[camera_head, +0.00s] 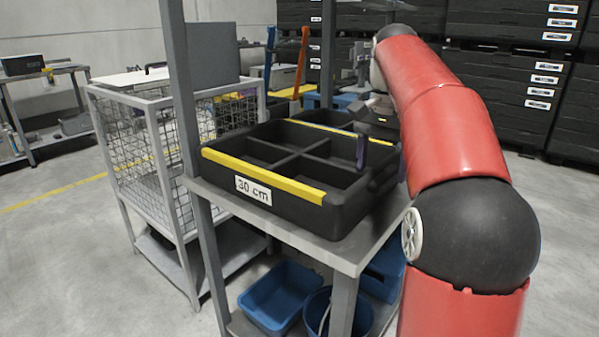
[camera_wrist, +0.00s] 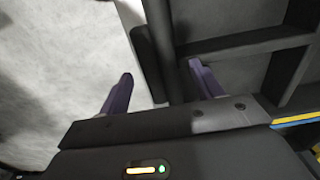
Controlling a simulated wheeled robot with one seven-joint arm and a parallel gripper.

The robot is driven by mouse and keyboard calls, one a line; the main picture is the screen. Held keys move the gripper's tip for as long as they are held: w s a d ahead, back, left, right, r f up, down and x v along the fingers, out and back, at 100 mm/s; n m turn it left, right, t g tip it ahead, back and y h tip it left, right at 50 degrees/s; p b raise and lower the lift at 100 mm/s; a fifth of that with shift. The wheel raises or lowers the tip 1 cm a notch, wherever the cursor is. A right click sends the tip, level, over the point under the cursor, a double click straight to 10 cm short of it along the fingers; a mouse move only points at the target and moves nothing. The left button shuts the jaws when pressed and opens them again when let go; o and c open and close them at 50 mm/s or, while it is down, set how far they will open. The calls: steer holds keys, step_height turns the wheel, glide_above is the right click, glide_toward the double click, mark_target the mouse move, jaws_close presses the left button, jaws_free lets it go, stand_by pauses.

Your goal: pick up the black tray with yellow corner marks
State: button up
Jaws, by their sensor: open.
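The black tray (camera_head: 292,212) lies flat on a grey metal table, with yellow strips along its near and far edges and a "30 cm" label on the near side. Dividers split it into several compartments, which look empty. My gripper (camera_head: 381,158) is open at the tray's right side. One purple finger shows inside a right compartment; the other is largely hidden behind the wall. In the wrist view my gripper (camera_wrist: 161,72) straddles the tray's side wall (camera_wrist: 160,35), one finger on each side. I cannot tell whether either finger touches it.
The table (camera_head: 335,250) has upright posts close to the tray's left. A wire mesh cart (camera_head: 150,150) stands to the left. Blue bins (camera_head: 277,298) sit on the shelf below. Dark stacked crates (camera_head: 510,90) line the back right. Open floor lies left and right.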

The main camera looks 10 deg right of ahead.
steer(key=shift+f, duration=0.2)
stand_by(0.3)
steer(key=shift+c, duration=0.6)
steer(key=c, duration=1.1)
steer(key=shift+r, duration=0.15)
steer(key=shift+c, duration=0.2)
